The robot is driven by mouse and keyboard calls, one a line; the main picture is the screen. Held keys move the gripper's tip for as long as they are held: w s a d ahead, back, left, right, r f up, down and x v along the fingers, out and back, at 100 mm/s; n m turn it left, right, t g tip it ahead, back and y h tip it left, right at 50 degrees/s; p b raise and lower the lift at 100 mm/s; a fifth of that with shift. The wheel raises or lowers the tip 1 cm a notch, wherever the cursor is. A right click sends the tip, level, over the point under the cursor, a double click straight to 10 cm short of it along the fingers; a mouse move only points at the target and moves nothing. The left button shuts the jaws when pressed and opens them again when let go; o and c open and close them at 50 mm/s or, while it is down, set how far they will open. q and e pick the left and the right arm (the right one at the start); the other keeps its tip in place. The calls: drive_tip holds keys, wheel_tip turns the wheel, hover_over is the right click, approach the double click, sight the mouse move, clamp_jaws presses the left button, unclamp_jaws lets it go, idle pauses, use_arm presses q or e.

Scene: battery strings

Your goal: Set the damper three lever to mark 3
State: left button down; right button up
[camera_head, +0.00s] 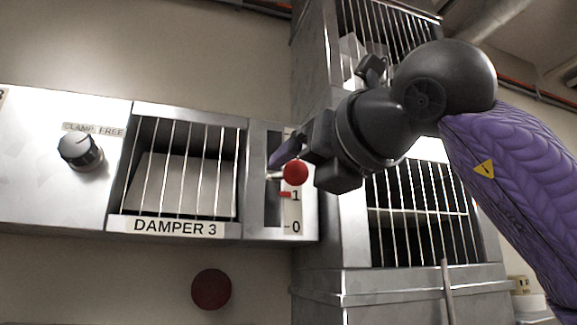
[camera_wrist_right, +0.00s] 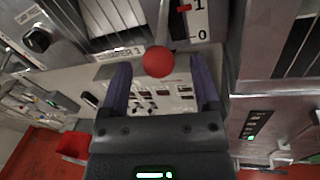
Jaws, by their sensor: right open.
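The damper three lever has a round red knob (camera_head: 295,172) on a short stem, standing out from the slot beside the scale plate (camera_head: 293,213). A small red pointer (camera_head: 285,194) is level with mark 1, and mark 0 is below it. The upper marks are hidden behind my right gripper (camera_head: 287,152), which is at the knob. In the right wrist view the knob (camera_wrist_right: 158,61) shows between the two purple fingers of my right gripper (camera_wrist_right: 161,75). The fingers are apart, with a gap on each side of the knob. My left gripper is out of view.
The barred DAMPER 3 window (camera_head: 183,170) is left of the lever. A dial marked CLAMP FREE (camera_head: 80,150) is further left. A tall metal cabinet with a barred opening (camera_head: 420,220) stands right of the lever. A dark red disc (camera_head: 211,289) is below the panel.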

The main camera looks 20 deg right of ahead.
drive_tip(key=p+x, duration=0.1)
drive_tip(key=x, duration=0.2)
drive_tip(key=shift+w+r, duration=0.1)
drive_tip(key=shift+r, duration=0.1)
drive_tip(key=shift+w+a+f, duration=0.2)
drive_tip(key=shift+w, duration=0.3)
clamp_jaws()
idle(0.8)
